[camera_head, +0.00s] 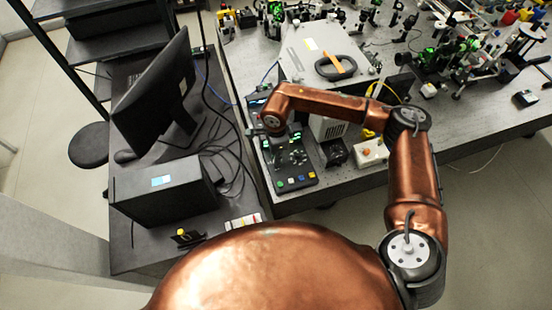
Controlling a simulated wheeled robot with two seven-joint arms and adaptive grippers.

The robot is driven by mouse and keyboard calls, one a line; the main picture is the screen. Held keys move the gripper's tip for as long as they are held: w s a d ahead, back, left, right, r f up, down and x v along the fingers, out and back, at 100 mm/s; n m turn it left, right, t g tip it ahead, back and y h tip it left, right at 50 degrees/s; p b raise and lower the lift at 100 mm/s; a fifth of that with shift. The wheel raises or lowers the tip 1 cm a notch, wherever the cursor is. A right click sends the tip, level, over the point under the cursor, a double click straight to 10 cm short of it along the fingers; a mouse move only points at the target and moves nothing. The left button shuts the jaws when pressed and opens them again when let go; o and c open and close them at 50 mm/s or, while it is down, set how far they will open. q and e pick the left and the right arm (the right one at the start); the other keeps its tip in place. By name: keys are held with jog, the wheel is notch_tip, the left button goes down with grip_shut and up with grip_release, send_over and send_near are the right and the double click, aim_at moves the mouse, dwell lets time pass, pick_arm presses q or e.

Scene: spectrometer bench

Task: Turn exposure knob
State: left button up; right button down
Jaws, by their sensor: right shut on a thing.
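The dark control box (302,178) with green lit displays, small knobs and coloured buttons lies near the front left corner of the optical bench. My right arm comes in from the right and bends left, so its wrist is over the far end of this box. My right gripper (283,141) is small and dark against the panel, pointing down at it. It is shut on the exposure knob, which is mostly hidden under the wrist and fingers. My left gripper is not in view.
The optical bench (350,181) also holds a white instrument housing (302,62), a small white box with a red button (371,152) and several optics mounts. A desk on the left carries a monitor (155,90), a black box (160,195) and loose cables.

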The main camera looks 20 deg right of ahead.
dwell(0.3)
jog(key=c, duration=1.8)
grip_release()
jog(key=shift+c, duration=0.2)
notch_tip(320, 180, up, 12)
